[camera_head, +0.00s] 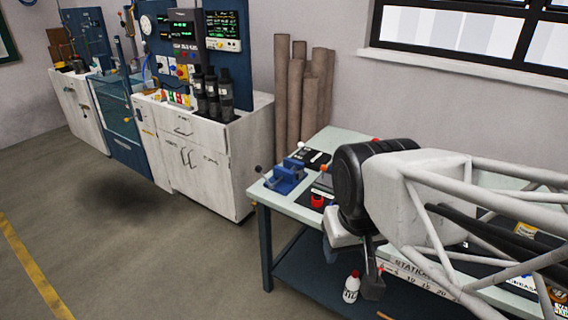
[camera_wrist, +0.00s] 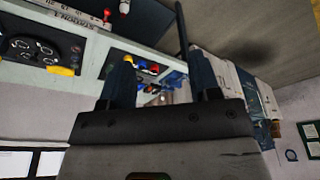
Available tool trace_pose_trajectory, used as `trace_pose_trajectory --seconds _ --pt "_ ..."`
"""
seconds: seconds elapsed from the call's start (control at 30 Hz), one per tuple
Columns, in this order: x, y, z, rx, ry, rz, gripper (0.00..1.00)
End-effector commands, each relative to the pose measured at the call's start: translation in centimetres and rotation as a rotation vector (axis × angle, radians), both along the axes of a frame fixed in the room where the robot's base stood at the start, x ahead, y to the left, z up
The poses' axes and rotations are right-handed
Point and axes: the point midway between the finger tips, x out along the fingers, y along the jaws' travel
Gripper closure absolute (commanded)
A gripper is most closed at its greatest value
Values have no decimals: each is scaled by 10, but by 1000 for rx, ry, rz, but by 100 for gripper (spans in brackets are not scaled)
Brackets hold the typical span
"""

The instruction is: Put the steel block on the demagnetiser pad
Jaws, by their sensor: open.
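My gripper (camera_head: 352,268) hangs in front of the workbench's front edge, below the level of its top. Its two dark fingers also show in the wrist view (camera_wrist: 163,72), spread apart with nothing held between them. I cannot clearly make out the steel block in either view. I cannot identify the demagnetiser pad for sure either. A small dark unit with a red knob (camera_head: 317,200) sits near the bench's front edge, left of my arm. My arm hides much of the bench top.
The pale bench top (camera_head: 340,137) holds a blue vise (camera_head: 287,177) at its left end. Brown tubes (camera_head: 300,95) stand behind the bench. White cabinets (camera_head: 240,150) stand to the left, with open floor in front.

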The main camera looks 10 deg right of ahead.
Motion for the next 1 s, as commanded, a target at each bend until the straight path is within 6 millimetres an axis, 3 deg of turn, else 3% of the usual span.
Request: trace_pose_trajectory --seconds 0.03,0.17,0.37,0.57,1.0 --pt "0 0 0 0 0 0 36" --pt "3 0 1 0 1 -2 17" --pt "20 -1 7 5 8 -20 17" --pt "56 -2 19 13 19 -58 17" --pt "157 -8 36 33 50 -162 17"
